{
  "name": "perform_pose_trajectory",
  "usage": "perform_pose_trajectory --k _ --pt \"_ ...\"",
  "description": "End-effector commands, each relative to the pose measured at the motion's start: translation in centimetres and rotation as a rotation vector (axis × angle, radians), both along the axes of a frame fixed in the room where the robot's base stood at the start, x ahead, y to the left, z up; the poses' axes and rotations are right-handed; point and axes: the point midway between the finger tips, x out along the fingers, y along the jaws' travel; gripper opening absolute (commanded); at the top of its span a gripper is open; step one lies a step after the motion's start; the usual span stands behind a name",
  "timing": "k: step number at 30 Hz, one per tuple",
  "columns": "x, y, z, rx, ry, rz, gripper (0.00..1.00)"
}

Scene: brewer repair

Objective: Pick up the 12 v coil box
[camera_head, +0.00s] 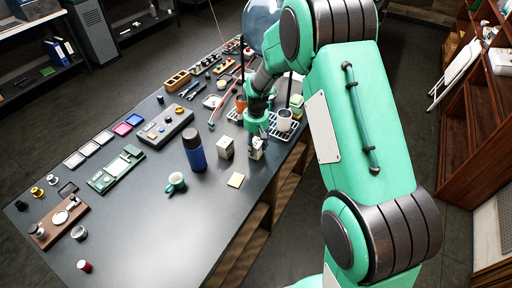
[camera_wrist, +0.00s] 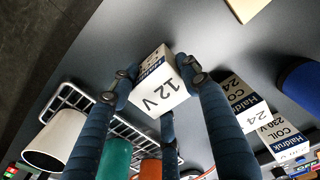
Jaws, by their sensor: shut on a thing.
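The 12 V coil box (camera_wrist: 158,95) is a small white carton with a dark blue band, between the fingers of my gripper (camera_wrist: 157,76) in the wrist view. The fingers are shut on its sides, with a third finger at its lower edge. In the head view the box (camera_head: 258,149) is under my gripper (camera_head: 257,136), near the table's right edge; I cannot tell if it is clear of the table. A 24 V coil box (camera_wrist: 245,112) and a 230 V coil box (camera_wrist: 287,140) stand beside it in the wrist view. One white box (camera_head: 226,147) shows left of it in the head view.
A wire rack (camera_wrist: 80,117) with a white cup (camera_wrist: 55,145) is close on the left in the wrist view.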

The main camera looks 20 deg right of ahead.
Motion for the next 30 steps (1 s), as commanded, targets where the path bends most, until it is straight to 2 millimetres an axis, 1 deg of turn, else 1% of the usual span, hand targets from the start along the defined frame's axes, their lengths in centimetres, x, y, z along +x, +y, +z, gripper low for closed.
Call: perform_pose_trajectory --k 5,8,9,17,24,30 --pt "0.1 0.0 1.7 0.0 -0.004 0.0 0.13" --pt "0.1 0.0 3.1 0.0 -0.004 0.0 0.13" --pt "-0.1 0.0 3.5 0.0 -0.003 0.0 0.13" --pt "-4.3 -0.1 3.7 0.0 -0.001 0.0 0.13" --pt "-8.8 -0.2 4.0 0.0 0.0 0.0 0.13" --pt "-12.1 -0.2 4.3 0.0 -0.001 0.0 0.13"
